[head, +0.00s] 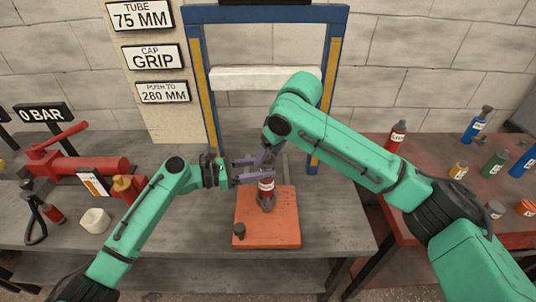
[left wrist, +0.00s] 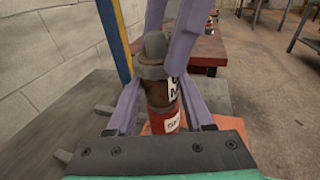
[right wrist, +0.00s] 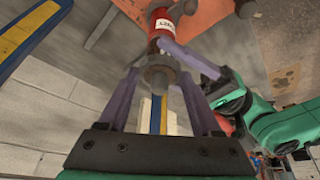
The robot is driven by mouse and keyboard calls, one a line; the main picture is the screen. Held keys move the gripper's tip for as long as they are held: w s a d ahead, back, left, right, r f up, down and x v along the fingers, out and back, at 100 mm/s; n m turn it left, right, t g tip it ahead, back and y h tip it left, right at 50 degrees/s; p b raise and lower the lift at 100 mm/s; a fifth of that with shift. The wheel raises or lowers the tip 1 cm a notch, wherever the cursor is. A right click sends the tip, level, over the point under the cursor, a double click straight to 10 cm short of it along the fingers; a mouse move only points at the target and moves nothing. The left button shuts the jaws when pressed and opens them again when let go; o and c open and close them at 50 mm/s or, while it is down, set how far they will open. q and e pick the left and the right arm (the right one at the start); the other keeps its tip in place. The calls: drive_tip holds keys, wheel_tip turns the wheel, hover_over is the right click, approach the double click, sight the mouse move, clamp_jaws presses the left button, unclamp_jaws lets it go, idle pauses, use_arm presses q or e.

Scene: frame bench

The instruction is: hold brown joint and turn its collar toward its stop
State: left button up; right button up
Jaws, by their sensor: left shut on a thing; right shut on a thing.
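The brown joint (left wrist: 158,94) stands upright on the bench's orange plate (head: 282,228), with a red band and white labels on its body. My left gripper (head: 262,179) comes in from the left and is shut on the joint's body. Its two purple fingers flank the body in the left wrist view. The grey collar (right wrist: 158,66) sits at the joint's top end. My right gripper (right wrist: 158,85) is shut around that collar from above, just over the left fingers. The head view hides most of the collar behind the purple fingers. I cannot see the stop clearly.
A blue and yellow frame (head: 200,82) stands behind the joint. A red tool (head: 85,165), a yellow-capped bottle (head: 125,186) and a white cup (head: 95,220) are on the left. Several bottles stand on the red table (head: 420,180) at right. A small dark knob (head: 239,230) is on the plate.

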use_arm(q)
drive_tip(key=shift+a, duration=0.1)
use_arm(e)
drive_tip(key=n+g, duration=0.1)
drive_tip(key=n, duration=0.2)
drive_tip(key=n+y, duration=0.1)
drive_tip(key=n, duration=0.1)
drive_tip(key=shift+w+d+n+g, duration=0.2)
drive_tip(key=shift+n+g, duration=0.2)
drive_tip(key=o, duration=1.4)
drive_tip(key=v, duration=1.2)
drive_tip(key=shift+d, duration=0.15)
